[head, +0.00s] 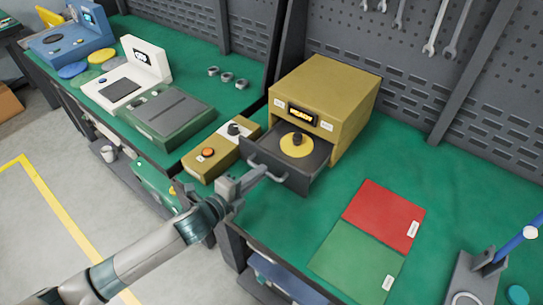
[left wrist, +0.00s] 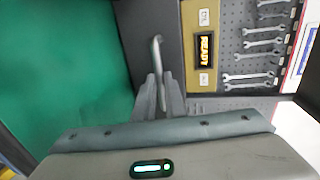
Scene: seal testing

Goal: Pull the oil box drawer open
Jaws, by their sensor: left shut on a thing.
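The oil box (head: 325,95) is a yellow-brown cabinet with a lit "READY" display on the green bench. Its dark drawer (head: 318,165) stands pulled out from the front, and a yellow disc (head: 297,144) with a dark knob lies inside. My left gripper (head: 262,171) is at the drawer's front and shut on the bar handle (head: 275,174). In the left wrist view, the fingers (left wrist: 159,84) close around the handle (left wrist: 157,52), and the READY display (left wrist: 205,50) shows to the right. My right gripper is in neither view.
A yellow control box (head: 215,152) with an orange button sits left of the drawer. Red (head: 384,213) and green (head: 357,262) mats lie to the right. A grey stand with a blue lever (head: 518,240) is at the far right. Wrenches (head: 438,30) hang on the pegboard.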

